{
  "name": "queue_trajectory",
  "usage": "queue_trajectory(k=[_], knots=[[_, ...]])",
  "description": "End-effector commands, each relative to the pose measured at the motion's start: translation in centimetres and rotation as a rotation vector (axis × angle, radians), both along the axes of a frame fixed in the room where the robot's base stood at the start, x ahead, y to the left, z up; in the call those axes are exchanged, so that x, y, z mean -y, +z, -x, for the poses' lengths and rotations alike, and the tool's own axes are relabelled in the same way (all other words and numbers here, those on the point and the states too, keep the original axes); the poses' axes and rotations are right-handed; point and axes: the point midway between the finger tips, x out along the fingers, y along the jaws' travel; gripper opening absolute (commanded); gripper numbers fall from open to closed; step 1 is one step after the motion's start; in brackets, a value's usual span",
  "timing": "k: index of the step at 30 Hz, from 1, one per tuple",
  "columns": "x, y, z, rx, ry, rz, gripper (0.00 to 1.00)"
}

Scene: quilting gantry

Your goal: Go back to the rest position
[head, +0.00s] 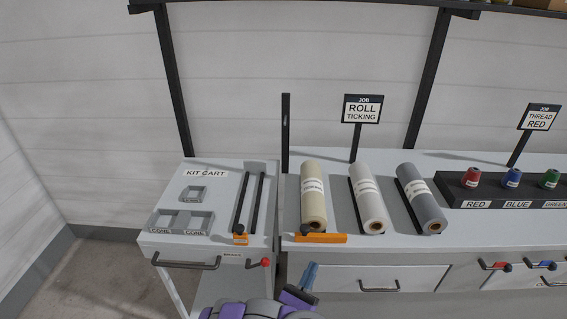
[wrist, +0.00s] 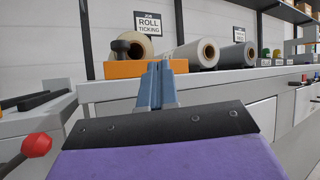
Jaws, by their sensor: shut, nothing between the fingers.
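My gripper (head: 309,277) shows at the bottom middle of the head view, in front of the bench drawers and to the right of the kit cart. In the wrist view my gripper (wrist: 158,73) has its blue fingers together with nothing between them. The fingers point towards the bench front, below the orange stop (wrist: 135,68) in that picture's upper left. The fingers look apart from the bench and the cart. A purple and black part of my wrist fills the lower wrist view.
The kit cart (head: 160,240) stands left, with a red-knobbed lever (head: 265,262) near my arm. Cream (head: 313,196), white (head: 367,199) and grey (head: 420,200) rolls lie on the bench (head: 335,170). Red, blue and green thread cones stand in a black rack (head: 450,190). Open floor (head: 100,275) lies left.

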Motion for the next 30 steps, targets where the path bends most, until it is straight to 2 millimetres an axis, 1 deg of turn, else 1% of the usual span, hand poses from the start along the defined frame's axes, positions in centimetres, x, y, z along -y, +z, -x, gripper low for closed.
queue_trajectory(k=[1, 4, 7, 9, 11, 12, 15, 19, 24, 27, 30], knots=[[1.8, 2.3, -0.2, 0.045, -0.067, -0.015, 0.0], [5.1, 6.0, 0.2, 0.114, -0.196, -0.051, 0.0], [8.3, 9.3, 1.3, 0.182, -0.325, -0.097, 0.0], [10.5, 11.4, 2.4, 0.227, -0.416, -0.131, 0.0], [12.2, 13.0, 3.6, 0.265, -0.491, -0.164, 0.0], [13.3, 14.0, 4.4, 0.291, -0.539, -0.189, 0.0], [15.8, 16.1, 6.8, 0.35, -0.662, -0.262, 0.0], [18.4, 18.2, 10.2, 0.426, -0.812, -0.367, 0.0], [20.9, 19.6, 15.1, 0.514, -0.997, -0.526, 0.0], [21.8, 19.9, 18.0, 0.562, -1.1, -0.629, 0.0], [22.2, 19.8, 20.7, 0.607, -1.193, -0.74, 0.0]])
